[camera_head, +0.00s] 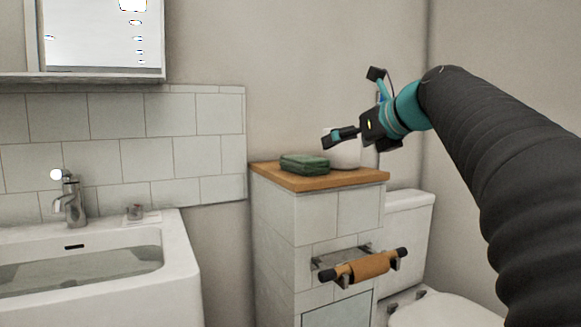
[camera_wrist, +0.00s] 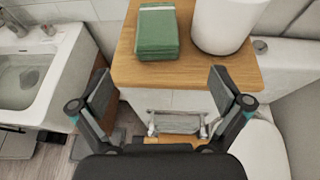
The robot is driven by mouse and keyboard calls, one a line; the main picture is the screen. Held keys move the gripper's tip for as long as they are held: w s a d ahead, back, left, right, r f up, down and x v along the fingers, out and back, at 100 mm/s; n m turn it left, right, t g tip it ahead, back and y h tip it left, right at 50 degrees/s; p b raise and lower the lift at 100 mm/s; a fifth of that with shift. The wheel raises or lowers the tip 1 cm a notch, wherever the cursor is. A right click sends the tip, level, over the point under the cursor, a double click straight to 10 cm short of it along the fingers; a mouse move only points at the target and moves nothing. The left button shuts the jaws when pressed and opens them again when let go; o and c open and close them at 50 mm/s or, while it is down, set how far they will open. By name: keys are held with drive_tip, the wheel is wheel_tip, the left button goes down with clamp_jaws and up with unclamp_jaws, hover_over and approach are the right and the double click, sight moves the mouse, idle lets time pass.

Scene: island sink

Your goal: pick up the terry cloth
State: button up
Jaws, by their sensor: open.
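The terry cloth (camera_head: 305,164) is a dark green folded stack lying on the wooden top of a tiled cabinet. My gripper (camera_head: 335,138) hangs above and to the right of the cloth in the head view. In the wrist view my gripper (camera_wrist: 160,100) has its two fingers wide apart with nothing between them.
A white cylinder (camera_wrist: 222,24) stands right of the cloth on the wooden top (camera_wrist: 195,73). A roll holder (camera_head: 365,266) juts from the cabinet front. A sink (camera_head: 150,235) is at left and a toilet (camera_head: 445,312) at right. The wall is behind.

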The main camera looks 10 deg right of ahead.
sight(310, 159)
drive_tip(key=x, duration=0.7)
drive_tip(key=shift+w+a+f, duration=0.1)
drive_tip(key=shift+f, duration=0.1)
drive_tip(key=x, duration=0.2)
drive_tip(key=b+x, duration=0.1)
drive_tip(key=x, duration=0.2)
drive_tip(key=shift+a, duration=0.25)
drive_tip(key=shift+c, duration=0.2)
drive_tip(key=c, duration=1.1)
